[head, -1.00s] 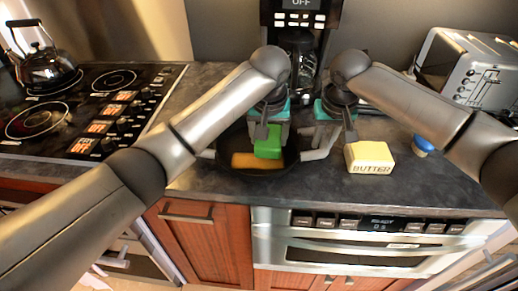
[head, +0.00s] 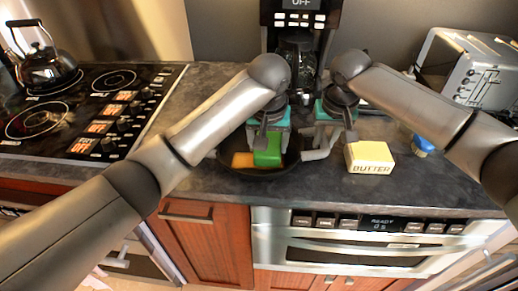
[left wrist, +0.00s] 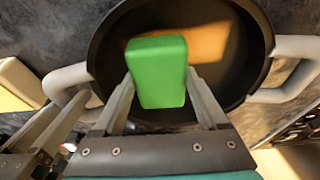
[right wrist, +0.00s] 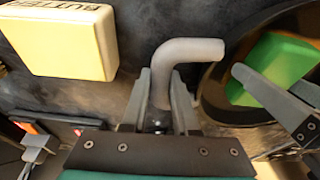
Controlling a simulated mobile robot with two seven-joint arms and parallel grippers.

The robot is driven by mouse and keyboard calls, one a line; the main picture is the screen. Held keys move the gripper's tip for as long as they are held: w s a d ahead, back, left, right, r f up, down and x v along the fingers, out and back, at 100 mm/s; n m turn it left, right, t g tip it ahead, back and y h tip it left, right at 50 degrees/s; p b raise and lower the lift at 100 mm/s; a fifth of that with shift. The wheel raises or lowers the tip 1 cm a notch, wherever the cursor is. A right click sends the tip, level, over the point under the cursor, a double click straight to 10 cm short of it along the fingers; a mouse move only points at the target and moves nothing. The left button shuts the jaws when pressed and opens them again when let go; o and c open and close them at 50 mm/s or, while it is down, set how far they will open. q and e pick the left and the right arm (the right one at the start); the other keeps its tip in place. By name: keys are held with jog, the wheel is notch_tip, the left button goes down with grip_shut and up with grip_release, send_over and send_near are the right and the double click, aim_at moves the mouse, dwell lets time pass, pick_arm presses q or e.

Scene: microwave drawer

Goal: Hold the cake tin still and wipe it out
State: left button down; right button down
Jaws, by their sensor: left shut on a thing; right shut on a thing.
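The cake tin (head: 285,168) is a dark round pan with light grey handles, standing on the counter. Its inside also shows in the left wrist view (left wrist: 112,55). My left gripper (head: 270,132) is shut on a green sponge (head: 267,152), which is over or against the tin's floor; contact is hard to tell. An orange patch (head: 242,160) lies in the tin beside the sponge, partly hidden by it. My right gripper (head: 333,140) is shut on the tin's right handle (right wrist: 185,50).
A yellow butter block (head: 370,158) stands just right of the right gripper. A blue object (head: 422,146) and a toaster (head: 480,75) are further right. A coffee maker (head: 298,40) stands behind, the stove (head: 80,105) at left. The counter front edge is close.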

pick_arm(q)
jog(key=shift+f, duration=0.25)
